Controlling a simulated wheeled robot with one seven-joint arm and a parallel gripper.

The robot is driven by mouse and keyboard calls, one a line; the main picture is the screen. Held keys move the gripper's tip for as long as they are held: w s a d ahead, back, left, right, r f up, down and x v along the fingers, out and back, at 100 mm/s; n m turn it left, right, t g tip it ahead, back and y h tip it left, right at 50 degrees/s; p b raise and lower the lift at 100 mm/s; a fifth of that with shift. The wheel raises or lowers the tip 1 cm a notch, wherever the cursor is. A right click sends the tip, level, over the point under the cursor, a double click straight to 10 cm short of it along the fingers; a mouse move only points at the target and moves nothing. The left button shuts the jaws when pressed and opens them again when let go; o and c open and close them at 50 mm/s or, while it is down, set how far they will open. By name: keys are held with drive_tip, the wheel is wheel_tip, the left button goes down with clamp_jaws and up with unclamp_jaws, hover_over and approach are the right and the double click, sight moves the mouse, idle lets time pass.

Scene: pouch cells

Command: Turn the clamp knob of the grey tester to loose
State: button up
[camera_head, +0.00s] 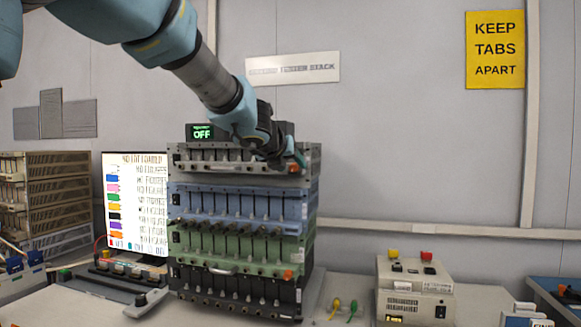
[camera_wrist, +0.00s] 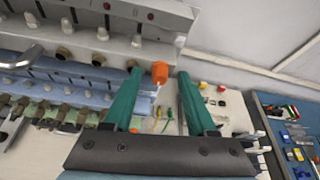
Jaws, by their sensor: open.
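The grey tester (camera_head: 225,166) is the top unit of a stack, with a row of slots along its front. Its orange clamp knob (camera_wrist: 160,68) is at the right end of the front in the wrist view; in the head view the knob (camera_head: 294,168) shows small beside my gripper (camera_head: 288,160). In the wrist view my gripper (camera_wrist: 159,75) is open, with one green finger on each side of the knob. I cannot tell whether the fingers touch it. A display on top of the stack (camera_head: 202,133) reads OFF.
Below the grey tester are a blue tester (camera_head: 240,190), a green tester (camera_head: 225,243) and a black tester (camera_head: 225,300). A screen (camera_head: 128,200) stands left of the stack. A beige box (camera_head: 415,285) with red and yellow terminals stands right. The wall side right of the stack is clear.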

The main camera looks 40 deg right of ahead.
drive_tip(key=shift+w+d, duration=0.1)
drive_tip(key=shift+d, duration=0.05)
clamp_jaws()
idle(0.4)
